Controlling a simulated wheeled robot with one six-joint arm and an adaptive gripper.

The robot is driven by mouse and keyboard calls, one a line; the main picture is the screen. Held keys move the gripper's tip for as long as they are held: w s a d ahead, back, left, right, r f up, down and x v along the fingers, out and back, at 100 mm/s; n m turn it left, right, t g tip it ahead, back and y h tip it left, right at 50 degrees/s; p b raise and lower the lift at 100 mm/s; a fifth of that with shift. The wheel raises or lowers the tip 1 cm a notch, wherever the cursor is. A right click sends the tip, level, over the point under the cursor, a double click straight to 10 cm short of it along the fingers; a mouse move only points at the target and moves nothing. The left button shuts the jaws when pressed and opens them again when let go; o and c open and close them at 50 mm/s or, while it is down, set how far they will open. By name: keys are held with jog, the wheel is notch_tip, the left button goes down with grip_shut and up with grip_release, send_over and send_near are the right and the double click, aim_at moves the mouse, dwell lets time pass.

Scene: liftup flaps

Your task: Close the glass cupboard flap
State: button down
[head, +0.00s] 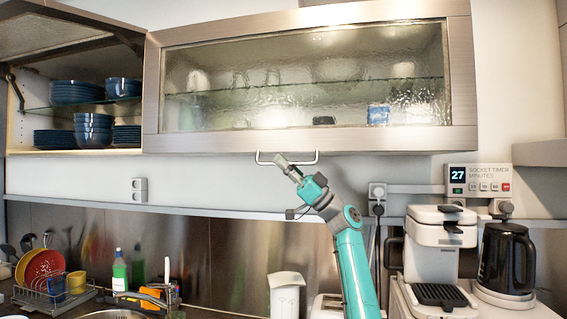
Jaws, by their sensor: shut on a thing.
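The glass cupboard flap (462,75) is a wide textured glass pane in a brushed metal frame at the upper middle of the head view. It hangs nearly upright across the cupboard front; I cannot tell whether a small gap is left. Its pale bar handle (308,163) sits below the lower frame edge. My gripper (281,160) reaches up from below on the teal arm and is shut on the handle, left of its middle. The fingers hide part of the bar. Blurred items and a glass shelf show through the pane.
The cupboard to the left stands open, its flap (50,35) raised, with blue plates and bowls (93,128) inside. A socket timer (478,180), a coffee machine (437,245) and a black kettle (506,258) are at right. A dish rack (55,295) stands at lower left.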

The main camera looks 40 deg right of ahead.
jog(key=shift+w+d+t+h, duration=0.2)
jog(key=shift+d+t+h, duration=0.1)
jog(key=shift+t, duration=0.1)
jog(key=c, duration=1.5)
grip_release()
jog(key=shift+w, duration=0.1)
jog(key=v, duration=1.2)
